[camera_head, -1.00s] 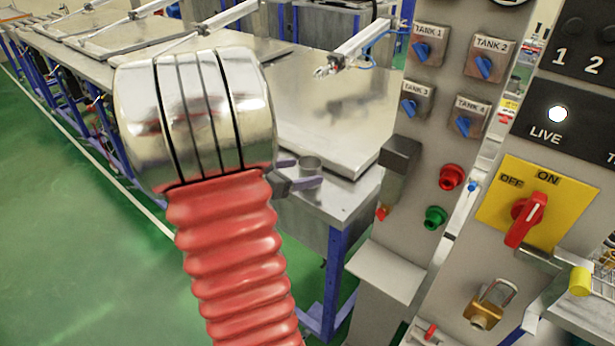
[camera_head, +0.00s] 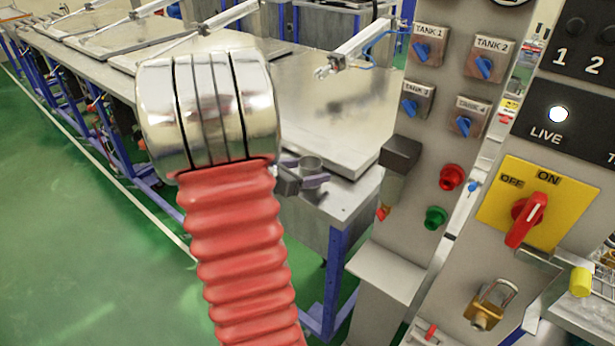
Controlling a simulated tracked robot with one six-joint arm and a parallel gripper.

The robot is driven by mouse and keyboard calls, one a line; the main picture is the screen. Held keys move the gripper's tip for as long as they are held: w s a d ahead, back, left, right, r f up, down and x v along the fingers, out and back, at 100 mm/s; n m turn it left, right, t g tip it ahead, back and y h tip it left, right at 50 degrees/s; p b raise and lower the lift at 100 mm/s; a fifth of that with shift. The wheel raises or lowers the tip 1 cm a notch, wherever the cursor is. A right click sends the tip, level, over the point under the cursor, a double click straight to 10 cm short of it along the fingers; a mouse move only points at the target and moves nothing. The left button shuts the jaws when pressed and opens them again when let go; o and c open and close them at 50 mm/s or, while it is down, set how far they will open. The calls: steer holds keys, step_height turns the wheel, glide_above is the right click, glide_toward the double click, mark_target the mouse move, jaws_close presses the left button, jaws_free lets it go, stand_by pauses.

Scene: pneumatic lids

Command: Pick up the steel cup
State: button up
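The small steel cup (camera_head: 311,165) stands upright on the near corner of the metal table, just right of my arm's chrome wrist. My gripper (camera_head: 303,172) is at the cup, its purple-grey fingers pointing right. One finger shows at the cup's left and far side, the other crosses in front of its lower part. The fingers are apart, with the cup between them. I cannot tell whether either finger touches it. My red ribbed arm and chrome wrist hide the area left of the gripper.
The metal table (camera_head: 345,203) has a raised flat lid (camera_head: 325,110) behind the cup. A pneumatic cylinder (camera_head: 365,38) reaches over that lid. A control panel (camera_head: 415,145) with knobs, buttons and a padlock (camera_head: 490,303) stands close on the right. Green floor is open at left.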

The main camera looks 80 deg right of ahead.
steer(key=c, duration=0.9)
steer(key=shift+r, duration=0.1)
steer(key=shift+c, duration=0.3)
step_height(320, 180, up, 10)
steer(key=shift+s, duration=0.1)
stand_by(0.8)
